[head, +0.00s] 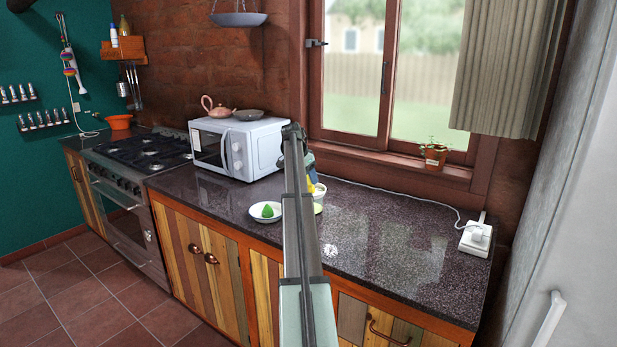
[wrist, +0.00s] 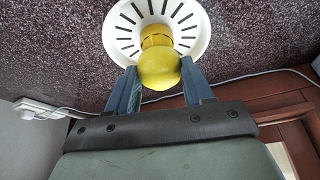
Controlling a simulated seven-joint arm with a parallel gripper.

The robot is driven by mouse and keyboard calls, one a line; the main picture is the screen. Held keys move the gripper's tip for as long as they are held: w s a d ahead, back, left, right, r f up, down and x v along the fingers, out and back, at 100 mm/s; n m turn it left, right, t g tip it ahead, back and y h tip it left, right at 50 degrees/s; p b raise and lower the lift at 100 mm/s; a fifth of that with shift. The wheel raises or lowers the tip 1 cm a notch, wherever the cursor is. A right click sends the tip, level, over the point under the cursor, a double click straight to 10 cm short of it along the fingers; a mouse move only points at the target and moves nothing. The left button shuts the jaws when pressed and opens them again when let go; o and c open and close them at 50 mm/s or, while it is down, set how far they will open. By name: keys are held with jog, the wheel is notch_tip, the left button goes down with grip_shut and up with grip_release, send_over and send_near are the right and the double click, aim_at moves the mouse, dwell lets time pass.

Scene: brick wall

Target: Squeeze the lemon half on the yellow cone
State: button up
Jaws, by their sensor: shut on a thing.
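The lemon half (wrist: 158,72) is yellow and rounded, and it sits between my gripper's two blue fingers in the wrist view. My gripper (wrist: 158,84) is shut on it. The yellow cone (wrist: 156,38) stands in the middle of a white slotted juicer dish (wrist: 196,45). The lemon half lines up with the cone and hides part of it; I cannot tell if they touch. In the head view the juicer (head: 320,189) is mostly hidden behind my arm, with a little yellow showing beside my gripper (head: 309,172).
A white saucer (head: 257,214) with a green piece (head: 267,211) stands left of my arm. A white microwave (head: 238,147) is behind it. A power strip (head: 475,239) with a cable lies at the right. The counter (head: 390,245) is clear on the right.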

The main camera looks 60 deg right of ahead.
jog(key=shift+f, duration=0.1)
jog(key=shift+m+g+y, duration=0.3)
jog(key=shift+m+g, duration=0.3)
jog(key=shift+m, duration=1.1)
jog(key=shift+n+t, duration=0.6)
jog(key=shift+n, duration=1.1)
jog(key=shift+n+t, duration=0.7)
jog(key=shift+n, duration=1)
jog(key=shift+w, duration=0.1)
jog(key=shift+m+g, duration=0.4)
jog(key=shift+m, duration=0.6)
jog(key=shift+f+m+g, duration=0.15)
jog(key=shift+m+g, duration=0.15)
jog(key=shift+m, duration=0.4)
